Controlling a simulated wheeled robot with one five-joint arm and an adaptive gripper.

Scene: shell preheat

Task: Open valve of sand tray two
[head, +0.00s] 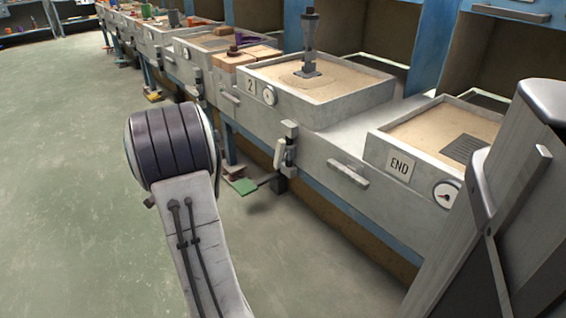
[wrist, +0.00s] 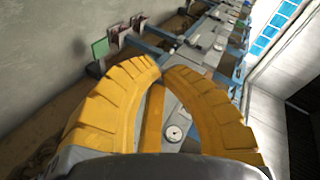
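Sand tray two (head: 305,112) is a grey square box of sand on the bench, with a "2" plate and a round gauge (head: 267,95) on its front. A dark stamp-like tool (head: 308,45) stands in its sand. A grey upright lever fitting (head: 289,148), which may be the valve, is on the bench front below and right of the plate. My gripper (wrist: 162,68) shows only in the wrist view. Its yellow fingers curve together with their tips almost meeting, and nothing is seen held. A gauge (wrist: 173,133) shows between the fingers, apart from them; its tray number is unreadable.
The END tray (head: 475,125) stands to the right, with its own gauge. Wooden blocks (head: 248,58) lie left of tray two. A green pedal (head: 243,186) sticks out low from the bench. The green floor (head: 70,190) at left is clear.

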